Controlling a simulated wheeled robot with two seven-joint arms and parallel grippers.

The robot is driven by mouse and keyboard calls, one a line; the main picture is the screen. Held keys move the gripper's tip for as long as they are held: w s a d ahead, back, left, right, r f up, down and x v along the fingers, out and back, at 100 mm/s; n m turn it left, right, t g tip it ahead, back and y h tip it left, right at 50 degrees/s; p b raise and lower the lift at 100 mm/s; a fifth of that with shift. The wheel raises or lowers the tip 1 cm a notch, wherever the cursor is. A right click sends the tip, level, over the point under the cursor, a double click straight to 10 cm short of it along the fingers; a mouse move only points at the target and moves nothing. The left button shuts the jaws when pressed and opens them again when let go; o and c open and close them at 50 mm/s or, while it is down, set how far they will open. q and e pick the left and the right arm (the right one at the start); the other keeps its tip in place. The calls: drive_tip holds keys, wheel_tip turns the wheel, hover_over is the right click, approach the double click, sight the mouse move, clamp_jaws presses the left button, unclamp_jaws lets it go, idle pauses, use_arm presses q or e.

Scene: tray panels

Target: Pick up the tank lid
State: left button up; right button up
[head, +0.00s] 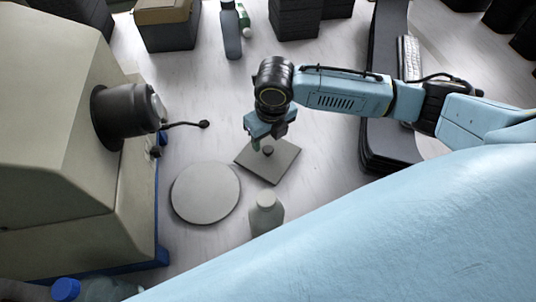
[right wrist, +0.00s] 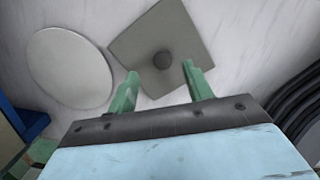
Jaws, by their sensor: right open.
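The tank lid (head: 284,164) is a flat grey square plate with a round dark knob in its middle, lying on the light surface in the head view. It also shows in the right wrist view (right wrist: 190,42), with its knob (right wrist: 163,60) ahead of the space between my fingers. My right gripper (head: 263,143) is above the lid's far left part in the head view. In the right wrist view its two green fingers (right wrist: 163,84) are apart and hold nothing. My left gripper is in neither view.
A round grey disc (head: 206,192) lies left of the lid. A pale bottle (head: 266,216) stands just in front of it. A large beige machine (head: 60,130) with a dark cylinder (head: 128,115) fills the left. Dark stacked trays (head: 388,145) lie right; a grey bottle (head: 231,35) stands behind.

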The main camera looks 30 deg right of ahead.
sight(268, 149)
wheel_tip(268, 149, down, 5)
drive_tip(key=shift+w+d+r+b, duration=0.1)
drive_tip(key=shift+d+r+b, duration=0.05)
drive_tip(key=shift+b, duration=0.3)
drive_tip(key=shift+r, duration=0.1)
drive_tip(key=c, duration=1.1)
